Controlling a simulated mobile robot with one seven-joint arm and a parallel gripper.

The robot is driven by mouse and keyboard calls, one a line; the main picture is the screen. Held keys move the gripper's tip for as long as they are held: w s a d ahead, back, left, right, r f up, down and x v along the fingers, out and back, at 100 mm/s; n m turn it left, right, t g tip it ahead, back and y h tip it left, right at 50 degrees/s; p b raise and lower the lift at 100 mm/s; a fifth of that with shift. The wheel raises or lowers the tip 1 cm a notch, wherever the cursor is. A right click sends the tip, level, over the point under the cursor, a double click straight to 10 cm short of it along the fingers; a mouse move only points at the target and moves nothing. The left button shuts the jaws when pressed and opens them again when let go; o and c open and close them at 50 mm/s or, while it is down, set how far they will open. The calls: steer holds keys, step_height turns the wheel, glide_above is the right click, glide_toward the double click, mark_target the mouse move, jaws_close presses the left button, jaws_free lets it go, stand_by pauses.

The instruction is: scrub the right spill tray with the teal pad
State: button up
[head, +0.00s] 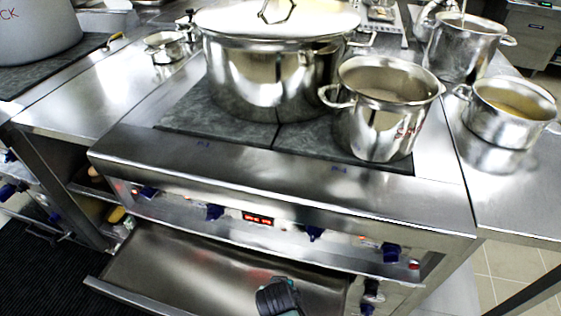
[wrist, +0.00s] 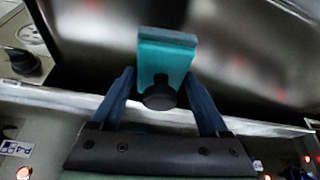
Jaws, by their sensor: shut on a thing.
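The teal pad (wrist: 166,55) is a flat block with a round black knob (wrist: 160,94). My gripper (wrist: 159,88) is shut on the knob, one blue finger on each side, and the pad sticks out past the fingertips. In the head view my gripper (head: 279,297) is a dark shape at the bottom, over the right part of a pulled-out metal spill tray (head: 190,268). The pad is mostly hidden there. The tray's shiny floor also shows behind the pad in the wrist view (wrist: 235,65). I cannot tell whether the pad touches it.
Above the tray is the stove front with blue knobs (head: 313,233) and a red display (head: 258,219). A large lidded stockpot (head: 265,75) and a smaller pot (head: 385,115) stand on the dark hob. More pots (head: 510,112) stand at right.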

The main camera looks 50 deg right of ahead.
steer(key=shift+r+p, duration=1.5)
steer(key=shift+r, duration=0.5)
